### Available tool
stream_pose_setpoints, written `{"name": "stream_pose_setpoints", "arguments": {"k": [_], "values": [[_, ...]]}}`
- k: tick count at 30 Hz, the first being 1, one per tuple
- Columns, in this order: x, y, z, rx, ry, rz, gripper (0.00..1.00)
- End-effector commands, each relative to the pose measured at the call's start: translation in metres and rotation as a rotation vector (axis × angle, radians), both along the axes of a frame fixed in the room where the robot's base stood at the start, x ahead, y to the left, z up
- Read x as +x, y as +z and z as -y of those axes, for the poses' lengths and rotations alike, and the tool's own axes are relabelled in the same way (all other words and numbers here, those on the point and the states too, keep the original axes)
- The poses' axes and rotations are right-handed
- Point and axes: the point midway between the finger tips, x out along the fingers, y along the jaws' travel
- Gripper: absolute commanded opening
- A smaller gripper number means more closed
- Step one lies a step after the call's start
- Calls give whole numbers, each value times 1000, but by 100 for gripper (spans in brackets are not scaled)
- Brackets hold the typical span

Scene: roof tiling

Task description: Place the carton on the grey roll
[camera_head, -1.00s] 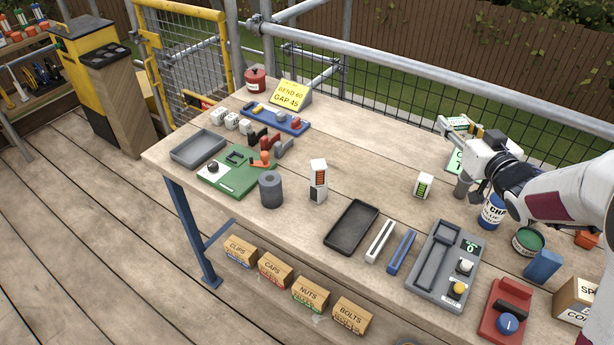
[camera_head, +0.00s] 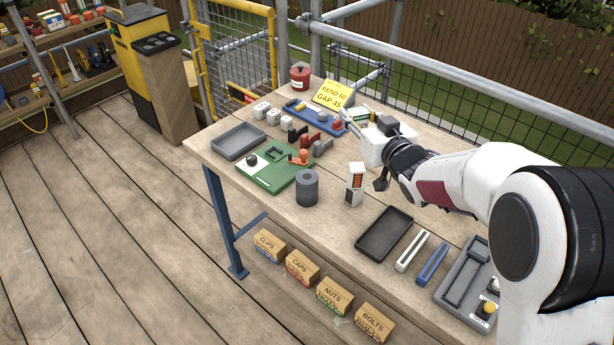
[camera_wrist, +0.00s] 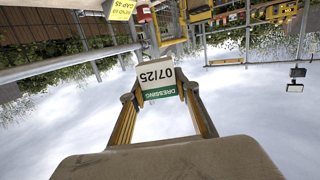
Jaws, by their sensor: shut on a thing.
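The carton (camera_wrist: 157,76) is a small white box with a green band and the print DRESSING 07/25, upside down in the wrist view. My gripper (camera_wrist: 158,92) is shut on it, a fingertip at each side. In the head view the carton (camera_head: 359,114) shows partly beyond my gripper, above the back of the bench. The grey roll (camera_head: 307,190) stands upright on the bench near its front edge, with a dark hole in its top. It is to the left of my gripper and nearer the camera, with nothing on it.
A white block with orange bars (camera_head: 355,183) stands right of the roll. A green board (camera_head: 272,178) with small parts lies left of it. A dark tray (camera_head: 385,234) lies to the right. A yellow sign (camera_head: 333,94) stands at the back.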

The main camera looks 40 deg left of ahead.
Motion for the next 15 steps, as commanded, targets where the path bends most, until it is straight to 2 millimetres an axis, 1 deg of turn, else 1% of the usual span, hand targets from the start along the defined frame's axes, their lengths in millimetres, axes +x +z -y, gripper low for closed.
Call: {"name": "stream_pose_setpoints", "arguments": {"k": [1, 3, 6, 14, 15], "values": [[-13, 0, -15, 1, 21, 0, 16], [-27, 0, -31, 2, 40, 0, 16], [-44, -1, -50, 0, 65, -1, 16], [-82, -1, -86, 1, 115, 0, 16], [-81, -10, -85, -2, 112, -3, 16]]}}
